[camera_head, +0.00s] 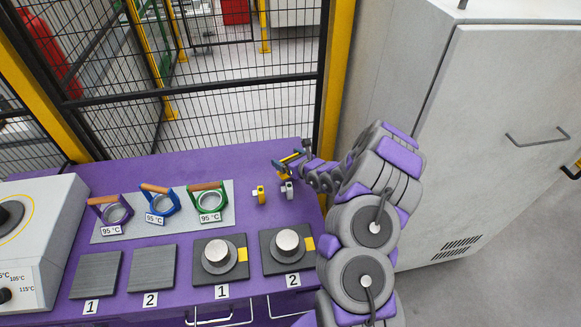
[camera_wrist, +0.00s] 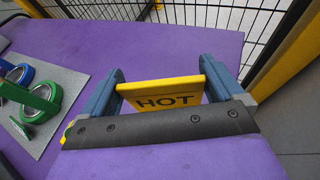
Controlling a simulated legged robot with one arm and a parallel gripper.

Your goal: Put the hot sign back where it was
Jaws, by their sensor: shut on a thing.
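The yellow sign with the black word HOT (camera_wrist: 160,94) is in my gripper (camera_wrist: 163,74), between its two blue fingers in the wrist view. The fingers hold it by its side edges, and its lettering faces the wrist camera. In the head view my gripper (camera_head: 289,161) is over the back right part of the purple table (camera_head: 190,163). The sign is small and partly hidden there. From these views I cannot tell whether it touches the table.
A small yellow item (camera_head: 260,194) and a small grey item (camera_head: 288,191) stand just in front of my gripper. Numbered plates and round blocks line the front. A mesh fence (camera_head: 220,105) stands behind.

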